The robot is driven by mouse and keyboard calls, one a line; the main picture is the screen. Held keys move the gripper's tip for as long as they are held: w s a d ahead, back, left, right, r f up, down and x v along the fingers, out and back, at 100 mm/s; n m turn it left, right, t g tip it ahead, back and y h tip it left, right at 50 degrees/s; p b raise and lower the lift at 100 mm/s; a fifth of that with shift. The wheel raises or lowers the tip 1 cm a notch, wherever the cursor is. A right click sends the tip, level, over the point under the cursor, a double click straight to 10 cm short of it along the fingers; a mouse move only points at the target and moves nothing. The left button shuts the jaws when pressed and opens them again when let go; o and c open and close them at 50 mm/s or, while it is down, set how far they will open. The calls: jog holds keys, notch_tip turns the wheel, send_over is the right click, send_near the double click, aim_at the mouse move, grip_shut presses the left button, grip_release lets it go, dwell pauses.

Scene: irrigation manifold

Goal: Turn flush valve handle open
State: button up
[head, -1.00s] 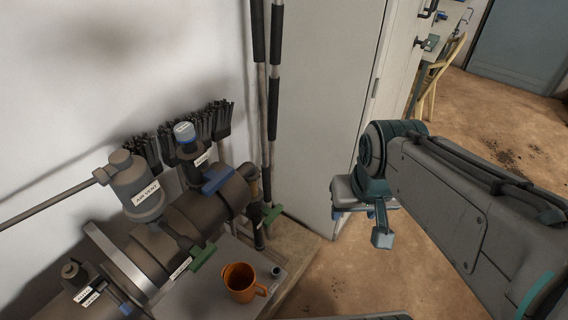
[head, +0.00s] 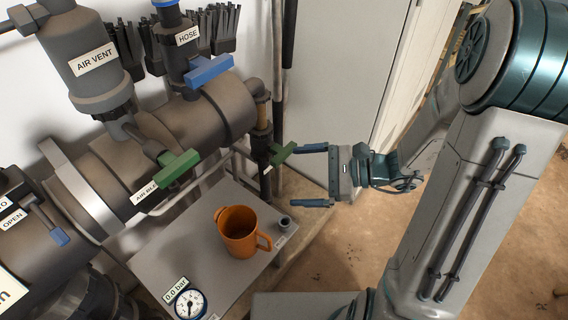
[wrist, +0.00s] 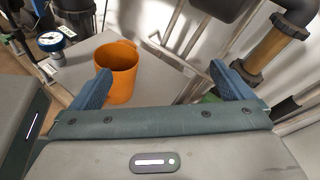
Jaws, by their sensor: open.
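A green lever handle (head: 283,154) sits on the vertical pipe at the right end of the manifold; its tag is too small to read. My gripper (head: 294,176) is open and empty just right of this handle, fingers pointing left. In the head view the upper fingertip appears right beside the handle's end; I cannot tell whether they touch. In the wrist view my gripper (wrist: 162,84) has its two blue fingers wide apart, and a bit of the green handle (wrist: 210,97) shows by the right finger, mostly hidden.
Another green handle (head: 178,168) is on the air-bleed valve, and a blue handle (head: 210,71) is on the hose valve. An orange mug (head: 238,232) and a gauge (head: 187,302) reading 0.0 bar stand on the grey shelf (head: 165,245). A cabinet (head: 345,70) stands behind.

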aim_at(287, 156)
jog(key=w+d+f+m+t+b, duration=0.65)
jog(key=w+f+m+t, duration=0.3)
jog(key=f, duration=0.25)
jog(key=shift+g, duration=0.25)
jog(key=b+x, duration=0.1)
jog(key=x, duration=0.5)
jog(key=b+x, duration=0.2)
jog(key=x, duration=0.5)
jog(key=shift+s+a+f, duration=0.15)
jog(key=shift+a, duration=0.2)
jog(key=c, duration=0.7)
